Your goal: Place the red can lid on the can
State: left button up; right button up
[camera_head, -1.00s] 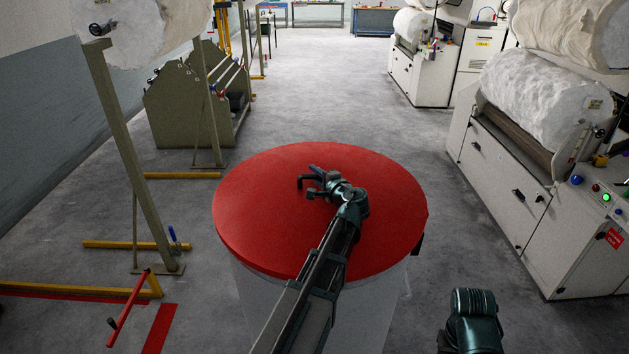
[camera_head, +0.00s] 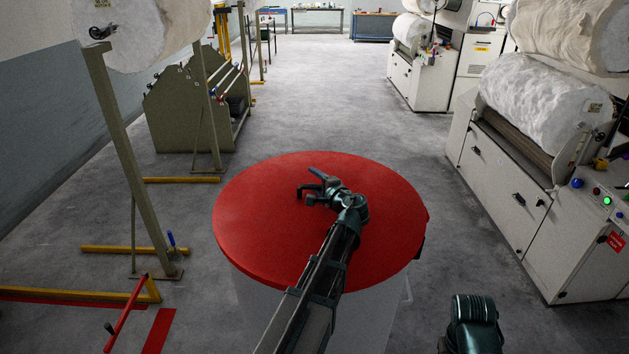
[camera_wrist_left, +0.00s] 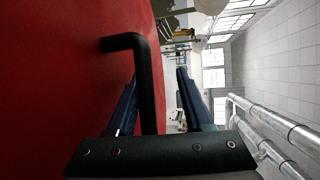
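The red can lid (camera_head: 260,220) is a wide flat disc in the middle of the head view, with a dark bent handle (camera_wrist_left: 146,75) clear in the left wrist view. The pale grey can (camera_head: 370,315) shows below it, and the lid covers its top. I cannot tell whether the lid sits fully on the rim. My left gripper (camera_head: 319,186) is over the lid at its handle. In the left wrist view its fingers (camera_wrist_left: 158,92) stand apart, with the handle between them and a gap on one side. My right gripper is out of view; part of my right arm shows at bottom right.
A white carding machine (camera_head: 510,190) with a fibre roll stands at right. A post (camera_head: 125,150) with yellow floor bars (camera_head: 130,249) and a red lever (camera_head: 127,315) is at left. Grey floor (camera_head: 320,100) is clear behind the can.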

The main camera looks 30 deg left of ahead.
pick_arm(q)
jog(key=shift+r, duration=0.1)
jog(key=shift+r, duration=0.2)
jog(key=shift+r+p, duration=0.4)
jog(key=shift+p, duration=0.3)
jog(key=p+v, duration=0.1)
jog(key=v, duration=1)
jog(key=shift+s+p, duration=0.1)
jog(key=shift+p, duration=0.3)
jog(key=shift+s+d, duration=0.3)
jog(key=shift+d, duration=0.15)
jog(key=shift+r, duration=0.15)
